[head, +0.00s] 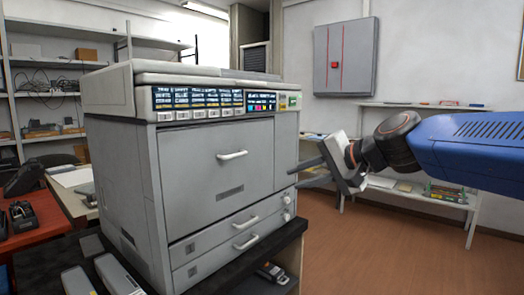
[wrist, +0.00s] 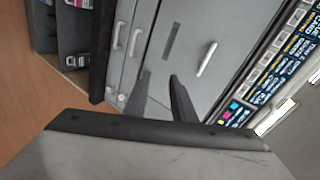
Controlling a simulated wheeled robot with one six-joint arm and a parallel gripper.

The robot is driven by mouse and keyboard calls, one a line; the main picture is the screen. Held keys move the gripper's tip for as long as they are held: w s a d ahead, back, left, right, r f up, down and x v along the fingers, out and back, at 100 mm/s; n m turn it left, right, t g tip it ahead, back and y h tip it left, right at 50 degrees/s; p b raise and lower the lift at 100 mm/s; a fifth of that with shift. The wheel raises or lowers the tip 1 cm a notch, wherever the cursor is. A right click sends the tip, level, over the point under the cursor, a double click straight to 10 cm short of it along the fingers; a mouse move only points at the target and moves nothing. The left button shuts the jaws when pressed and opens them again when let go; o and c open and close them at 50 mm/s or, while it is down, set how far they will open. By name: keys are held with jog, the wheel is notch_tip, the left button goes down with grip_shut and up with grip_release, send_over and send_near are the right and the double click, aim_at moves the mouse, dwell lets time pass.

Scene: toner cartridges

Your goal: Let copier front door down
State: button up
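The grey copier (head: 128,180) stands on a dark stand, left of centre in the head view. Its front door (head: 222,160) is a large upright panel, closed, with a white bar handle (head: 232,155) near its upper middle. In the wrist view the door (wrist: 190,60) appears turned, with its handle (wrist: 207,58) beyond the fingertips. My gripper (head: 309,171) is to the right of the copier front, its two fingers pointing left toward it. The fingers (wrist: 160,82) are apart with nothing between them and do not touch the handle.
Two drawers with white handles (head: 246,240) lie below the door. A control panel (head: 225,102) runs along the top. A red-topped table (head: 38,225) stands at left, a low shelf (head: 470,218) at right. Brown floor (head: 370,255) is clear at the right front.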

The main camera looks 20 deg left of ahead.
aim_at(238, 155)
jog(key=w+a+r+m+y, duration=0.1)
jog(key=a+r, duration=0.2)
jog(key=a, duration=0.3)
jog(key=w+a+r+y, duration=0.1)
jog(key=w+a+r, duration=0.15)
jog(key=a, duration=0.25)
jog(key=shift+m, duration=0.3)
jog(key=shift+s+a+x, duration=0.1)
jog(key=shift+s+x, duration=0.1)
jog(key=shift+x, duration=1.35)
jog(key=shift+s+a+x, duration=0.1)
jog(key=shift+s+x, duration=0.1)
jog(key=shift+x, duration=1.3)
jog(key=shift+s+a+x, duration=0.1)
jog(key=shift+s+x, duration=0.05)
jog(key=shift+x, duration=1.4)
